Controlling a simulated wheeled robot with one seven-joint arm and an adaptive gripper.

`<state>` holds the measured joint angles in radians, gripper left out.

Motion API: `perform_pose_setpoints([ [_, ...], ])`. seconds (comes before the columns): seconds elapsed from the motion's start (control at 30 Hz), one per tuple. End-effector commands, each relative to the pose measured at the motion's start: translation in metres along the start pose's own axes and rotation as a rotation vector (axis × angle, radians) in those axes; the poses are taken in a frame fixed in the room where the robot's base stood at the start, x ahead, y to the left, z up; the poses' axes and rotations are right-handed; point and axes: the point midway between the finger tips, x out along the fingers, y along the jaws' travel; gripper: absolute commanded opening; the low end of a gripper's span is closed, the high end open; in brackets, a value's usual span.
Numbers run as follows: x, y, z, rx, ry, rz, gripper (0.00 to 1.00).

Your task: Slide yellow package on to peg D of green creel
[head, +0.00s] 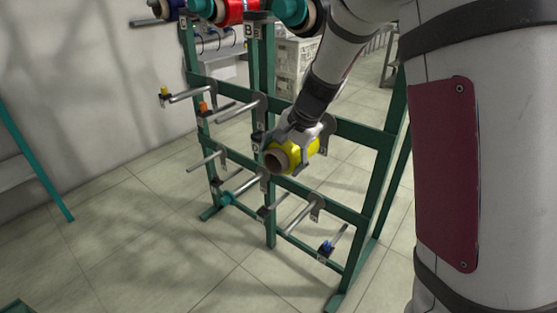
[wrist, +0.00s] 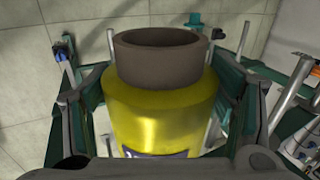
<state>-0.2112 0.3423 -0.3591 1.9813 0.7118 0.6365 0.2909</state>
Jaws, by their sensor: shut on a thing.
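The yellow package (head: 306,155) is a yellow spool on a brown core tube (head: 277,161), held in front of the middle of the green creel (head: 348,210). My gripper (head: 303,137) is shut on it from above. In the wrist view, the package (wrist: 158,112) fills the middle between the two fingers, its open core end toward the top. The core end faces left and toward the camera in the head view. The package appears apart from any peg. Small plates mark the pegs; I read only B (head: 248,30), and cannot tell which peg is D.
Bare metal pegs stick out of the creel, among them ones with a yellow tip (head: 164,91), an orange tip (head: 203,106), a teal tip (head: 227,198) and a blue tip (head: 326,248). Coloured packages, including a red one (head: 232,12), sit on the top row.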

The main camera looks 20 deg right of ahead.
Motion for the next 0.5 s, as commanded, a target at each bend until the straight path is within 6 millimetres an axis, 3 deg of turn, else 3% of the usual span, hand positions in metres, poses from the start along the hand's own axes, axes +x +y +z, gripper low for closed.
perform_pose_setpoints([
  [0.5, 0.000, 0.000, -0.033, -0.001, 0.001, 0.000, 0.39],
])
